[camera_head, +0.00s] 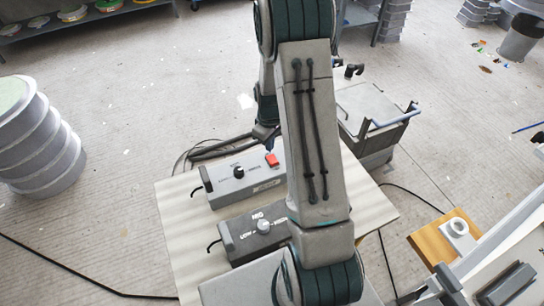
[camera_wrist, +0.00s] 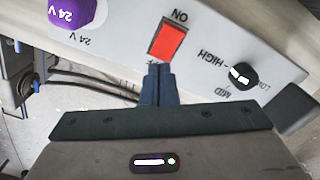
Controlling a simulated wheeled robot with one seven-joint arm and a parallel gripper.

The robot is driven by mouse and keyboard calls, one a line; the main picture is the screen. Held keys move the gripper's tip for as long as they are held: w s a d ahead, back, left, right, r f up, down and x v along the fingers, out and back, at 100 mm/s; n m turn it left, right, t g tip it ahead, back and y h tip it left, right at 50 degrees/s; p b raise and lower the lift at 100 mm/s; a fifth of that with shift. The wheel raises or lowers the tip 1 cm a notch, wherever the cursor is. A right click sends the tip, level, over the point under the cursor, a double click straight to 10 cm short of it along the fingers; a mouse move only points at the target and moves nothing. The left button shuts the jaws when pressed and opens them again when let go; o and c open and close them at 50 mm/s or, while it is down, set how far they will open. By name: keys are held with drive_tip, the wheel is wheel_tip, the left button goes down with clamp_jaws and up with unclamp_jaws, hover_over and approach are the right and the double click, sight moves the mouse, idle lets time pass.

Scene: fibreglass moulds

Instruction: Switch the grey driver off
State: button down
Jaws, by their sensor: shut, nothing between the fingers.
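The grey driver (camera_head: 243,180) is a grey box lying on a pale board, partly hidden behind my arm. It carries a black knob (camera_head: 239,172) and a red rocker switch (camera_head: 271,160). The wrist view shows the red switch (camera_wrist: 167,42) upside down, with ON printed beyond it and a label mostly covered by my fingers. The black LOW-MID-HIGH knob (camera_wrist: 239,75) is right of it; a purple 24 V knob (camera_wrist: 72,12) is left. My gripper (camera_wrist: 158,68) is shut and empty, its tips at the switch's near edge. I cannot tell whether they touch, or the switch's position.
A second grey box with a pale knob (camera_head: 264,226) lies nearer on the board (camera_head: 180,215). A grey cart (camera_head: 375,115) stands right behind my arm. Black cables run over the floor. Stacked grey moulds (camera_head: 40,140) stand left, with open floor between.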

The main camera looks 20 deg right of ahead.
sight(270, 155)
wheel_tip(270, 155, up, 4)
drive_tip(key=shift+r+p, duration=0.1)
drive_tip(key=shift+p, duration=0.85)
